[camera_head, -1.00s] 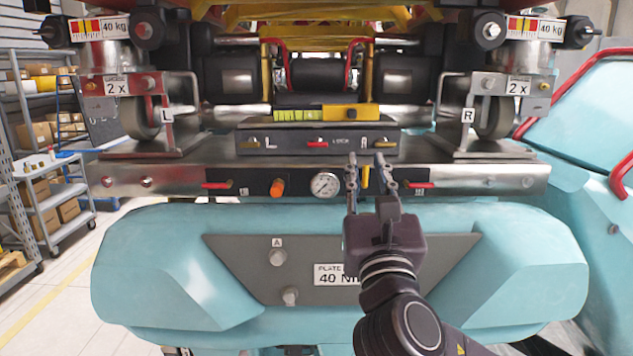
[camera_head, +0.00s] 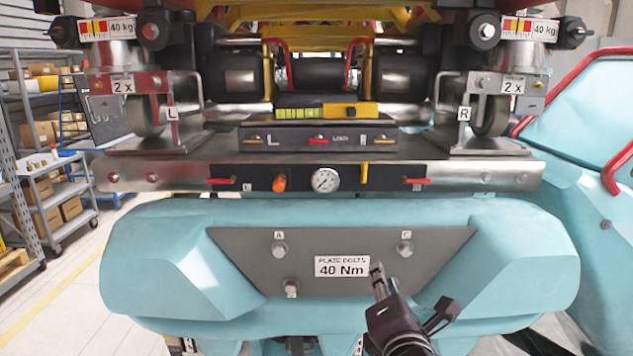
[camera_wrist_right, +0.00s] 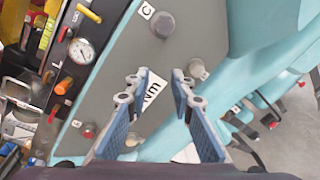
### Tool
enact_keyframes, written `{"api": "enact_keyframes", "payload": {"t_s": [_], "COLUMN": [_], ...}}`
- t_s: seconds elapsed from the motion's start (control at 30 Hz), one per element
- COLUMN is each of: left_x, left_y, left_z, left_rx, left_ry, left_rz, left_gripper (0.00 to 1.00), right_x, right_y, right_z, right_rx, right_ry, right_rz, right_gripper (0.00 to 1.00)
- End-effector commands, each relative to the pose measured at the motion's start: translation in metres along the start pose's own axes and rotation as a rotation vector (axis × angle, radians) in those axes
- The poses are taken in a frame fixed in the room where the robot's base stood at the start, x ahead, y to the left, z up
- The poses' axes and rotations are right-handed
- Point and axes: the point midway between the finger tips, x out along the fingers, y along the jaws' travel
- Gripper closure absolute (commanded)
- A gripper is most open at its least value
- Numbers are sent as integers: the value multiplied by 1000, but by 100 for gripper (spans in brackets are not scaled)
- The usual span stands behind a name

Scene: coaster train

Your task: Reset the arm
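My right gripper (camera_head: 412,292) is low in the head view, in front of the lower right part of the grey bolt plate (camera_head: 240,250). In the right wrist view the right gripper (camera_wrist_right: 157,82) has its two blue-padded fingers spread apart with nothing between them. The plate, with its "40 Nm" label (camera_head: 342,266), lies beyond the fingertips. Part of the plate's lower right is hidden behind the gripper. My left gripper is in neither view.
Above the plate is a panel with a round gauge (camera_head: 325,180), an orange knob (camera_head: 279,184) and red levers (camera_head: 418,181). Bolts (camera_head: 404,248) stick out of the plate. A teal seat (camera_head: 575,110) stands at the right. Shelves (camera_head: 45,190) and open floor are at the left.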

Motion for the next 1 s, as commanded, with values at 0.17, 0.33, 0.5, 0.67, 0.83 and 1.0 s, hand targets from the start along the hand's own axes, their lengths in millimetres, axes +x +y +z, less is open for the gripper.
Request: {"api": "enact_keyframes", "payload": {"t_s": [0.17, 0.33, 0.5, 0.67, 0.83, 1.0], "left_x": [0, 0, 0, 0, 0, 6], "left_y": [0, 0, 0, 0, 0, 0], "left_z": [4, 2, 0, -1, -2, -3], "left_rx": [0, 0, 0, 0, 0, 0], "left_ry": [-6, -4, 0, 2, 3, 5], "left_rz": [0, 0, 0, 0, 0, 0], "left_gripper": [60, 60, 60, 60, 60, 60], "right_x": [-26, -73, -135, -188, -237, -250], "right_y": [-108, -200, -276, -322, -356, -390], "right_z": [-48, -86, -114, -129, -138, -158], "right_rx": [474, 909, 1279, 1513, 1687, 1758], "right_ry": [101, 83, -40, -191, -360, -457], "right_rz": [-270, -555, -830, -1014, -1160, -1230], "right_gripper": [78, 78, 78, 78, 78, 78]}}
